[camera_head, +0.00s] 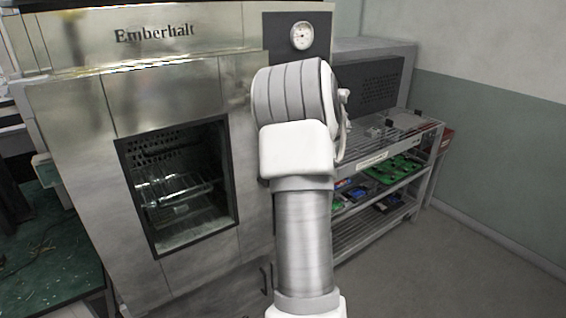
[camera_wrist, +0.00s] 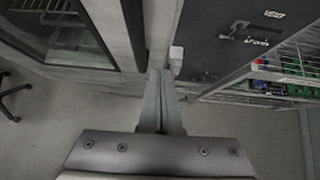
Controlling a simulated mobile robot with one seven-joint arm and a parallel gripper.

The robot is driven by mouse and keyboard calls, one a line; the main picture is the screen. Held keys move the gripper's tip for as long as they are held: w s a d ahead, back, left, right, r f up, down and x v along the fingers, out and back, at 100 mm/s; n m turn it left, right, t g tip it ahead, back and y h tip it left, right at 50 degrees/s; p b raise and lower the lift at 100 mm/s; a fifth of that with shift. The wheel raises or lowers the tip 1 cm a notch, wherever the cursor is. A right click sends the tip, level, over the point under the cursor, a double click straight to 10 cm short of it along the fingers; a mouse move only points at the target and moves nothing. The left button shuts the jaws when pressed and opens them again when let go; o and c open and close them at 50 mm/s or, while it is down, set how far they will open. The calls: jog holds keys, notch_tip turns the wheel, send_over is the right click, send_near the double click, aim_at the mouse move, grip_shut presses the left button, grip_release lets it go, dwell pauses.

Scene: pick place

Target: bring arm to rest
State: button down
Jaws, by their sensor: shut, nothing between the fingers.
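My arm rises in front of the steel oven in the head view and hides part of its right side. In the wrist view my gripper (camera_wrist: 160,112) points ahead with its fingers together and nothing between them. In the head view the fingers are hidden behind my own arm. The oven (camera_head: 180,90) bears the name "Emberhalt" and has a window (camera_head: 180,185) with wire racks behind it. The oven window also shows in the wrist view (camera_wrist: 62,30), left of the fingers. The fingertips look close to the oven's edge, but I cannot tell how far off they are.
A metal shelf rack (camera_head: 432,150) with green and blue boards stands right of the oven. A grey box-shaped unit (camera_head: 380,60) is behind it. Floor (camera_head: 470,265) at the right is clear. A green surface (camera_head: 45,250) lies at the left. A dark chair base (camera_wrist: 12,92) shows in the wrist view.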

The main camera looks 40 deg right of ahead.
jog(key=shift+v, duration=1.3)
